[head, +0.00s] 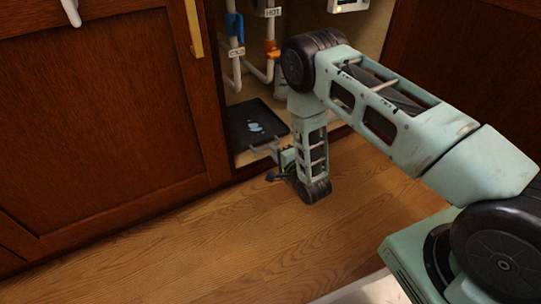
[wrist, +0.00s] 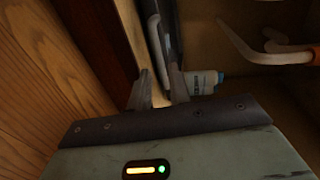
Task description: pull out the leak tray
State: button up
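The leak tray (head: 240,128) is a black, shallow tray with a small puddle of water in it. It lies on the cabinet floor inside the open bay, with a grey bar handle (head: 262,147) at its front. My gripper (head: 274,173) is low at the cabinet's front edge, close to the handle. In the wrist view the two fingers of my gripper (wrist: 159,88) are apart, and the handle (wrist: 156,45) reaches toward the gap between them. The tray (wrist: 168,22) shows as a dark edge beyond. Whether the fingers touch the handle cannot be told.
Pipes with a blue valve (head: 235,27) and an orange valve (head: 272,49) hang above the tray. A white bottle (wrist: 203,82) stands beside it. A wooden cabinet door (head: 100,110) stands left. The wooden floor (head: 200,250) in front is clear.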

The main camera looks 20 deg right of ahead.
jog(key=shift+b+x, duration=0.65)
jog(key=shift+x, duration=1.1)
